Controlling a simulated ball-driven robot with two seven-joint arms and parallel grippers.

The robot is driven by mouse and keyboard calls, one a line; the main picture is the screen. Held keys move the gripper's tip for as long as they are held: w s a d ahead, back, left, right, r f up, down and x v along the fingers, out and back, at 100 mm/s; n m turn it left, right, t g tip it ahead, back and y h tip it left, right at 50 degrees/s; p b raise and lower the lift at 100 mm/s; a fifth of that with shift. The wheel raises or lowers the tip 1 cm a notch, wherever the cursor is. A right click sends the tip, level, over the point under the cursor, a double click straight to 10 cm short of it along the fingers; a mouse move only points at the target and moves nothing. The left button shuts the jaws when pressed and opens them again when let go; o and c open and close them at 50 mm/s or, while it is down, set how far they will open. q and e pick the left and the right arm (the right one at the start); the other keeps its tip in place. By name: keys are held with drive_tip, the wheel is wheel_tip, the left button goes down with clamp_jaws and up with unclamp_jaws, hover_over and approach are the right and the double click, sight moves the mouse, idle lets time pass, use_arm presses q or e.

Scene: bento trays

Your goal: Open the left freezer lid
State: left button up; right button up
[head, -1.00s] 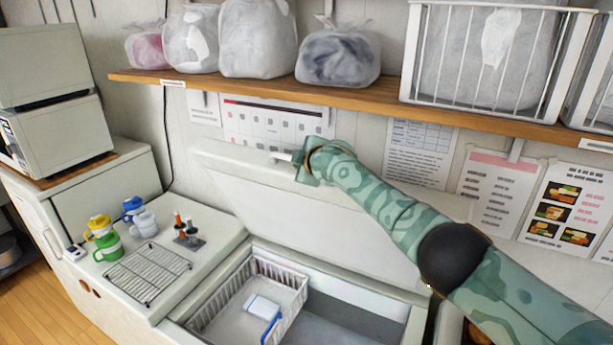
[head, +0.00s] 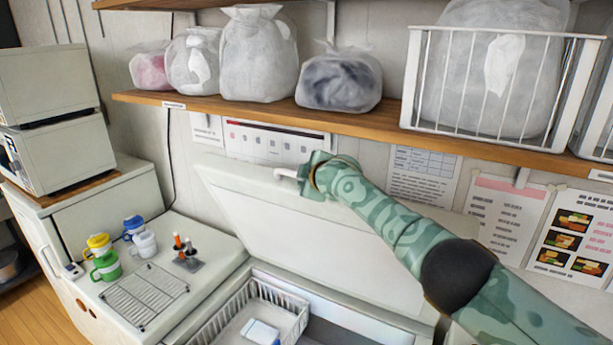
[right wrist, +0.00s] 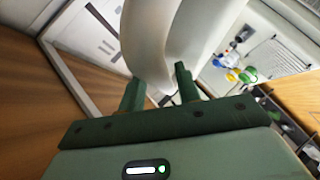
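The left freezer lid (head: 300,225) is a white panel. It stands raised at a steep tilt in front of the wall, and the freezer opening (head: 350,334) below it is uncovered. My right gripper (head: 296,176) is at the white handle (head: 284,173) near the lid's upper edge. In the right wrist view my right gripper's dark green fingers (right wrist: 158,88) sit on both sides of the white handle (right wrist: 150,40) and look closed on it. My left gripper is not in view.
A wooden shelf (head: 240,110) with bags and a wire basket (head: 412,80) runs above the lid. A white basket (head: 298,322) sits inside the freezer. Cups (head: 104,262) and a wire rack (head: 145,296) are on the left counter.

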drive_tip(key=shift+d+f, duration=0.1)
drive_tip(key=shift+f, duration=0.15)
drive_tip(key=shift+s+d+r+p, duration=0.15)
drive_tip(key=shift+s+r+p, duration=0.3)
drive_tip(key=shift+p, duration=0.4)
drive_tip(key=v, duration=1.5)
drive_tip(key=shift+b, duration=0.4)
drive_tip(key=shift+s, duration=0.15)
